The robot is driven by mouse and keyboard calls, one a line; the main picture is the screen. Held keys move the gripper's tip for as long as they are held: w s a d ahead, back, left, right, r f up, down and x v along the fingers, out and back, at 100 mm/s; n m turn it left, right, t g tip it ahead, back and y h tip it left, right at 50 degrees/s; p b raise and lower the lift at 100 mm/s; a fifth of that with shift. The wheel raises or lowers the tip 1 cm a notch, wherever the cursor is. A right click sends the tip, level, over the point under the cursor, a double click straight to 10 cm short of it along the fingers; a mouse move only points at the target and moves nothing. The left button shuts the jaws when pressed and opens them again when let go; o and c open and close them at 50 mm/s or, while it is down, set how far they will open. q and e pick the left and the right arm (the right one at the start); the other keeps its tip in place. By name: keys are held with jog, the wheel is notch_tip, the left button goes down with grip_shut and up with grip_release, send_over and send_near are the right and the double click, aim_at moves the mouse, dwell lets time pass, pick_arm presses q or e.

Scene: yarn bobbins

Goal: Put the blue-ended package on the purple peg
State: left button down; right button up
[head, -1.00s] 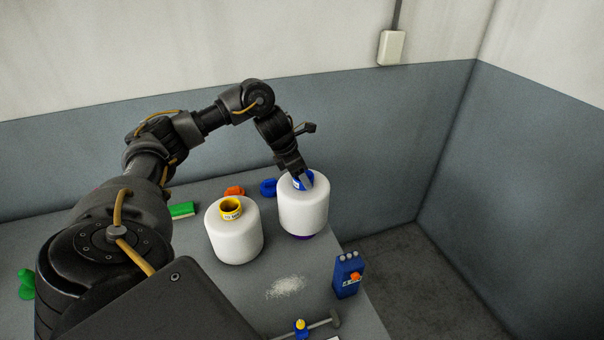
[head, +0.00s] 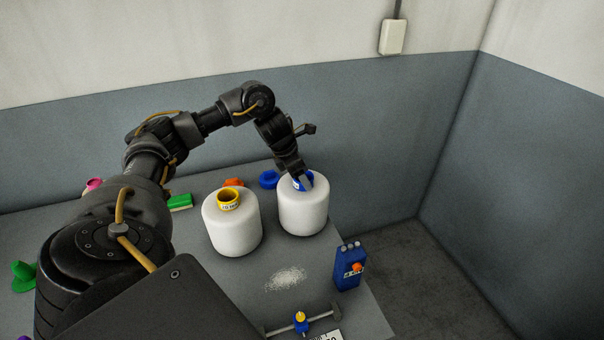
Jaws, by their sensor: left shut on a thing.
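The blue-ended package (head: 303,210) is a white yarn bobbin standing upright near the right edge of the table, with a blue core end at its top. My left gripper (head: 302,182) points down from above and is shut on that blue end, hiding part of it. No purple peg shows under the package now; anything beneath it is hidden. A small purple sliver (head: 20,338) shows at the bottom left edge, too little to identify. My right gripper is not in view.
A yellow-ended bobbin (head: 232,228) stands close left of the package. Orange (head: 234,183), blue (head: 269,180) and green (head: 180,202) items lie behind. A blue device (head: 348,267) stands at the table's right edge, and a blue-and-yellow item with a bar (head: 301,320) is in front.

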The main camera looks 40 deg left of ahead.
pick_arm(q)
jog(key=shift+f, duration=0.15)
dwell(0.4)
jog(key=c, duration=0.5)
grip_release()
jog(key=shift+o, duration=0.3)
jog(key=shift+s+f, duration=0.1)
jog(key=p+v, duration=0.1)
jog(key=v, duration=1)
jog(key=shift+p, duration=0.3)
jog(key=shift+d, duration=0.1)
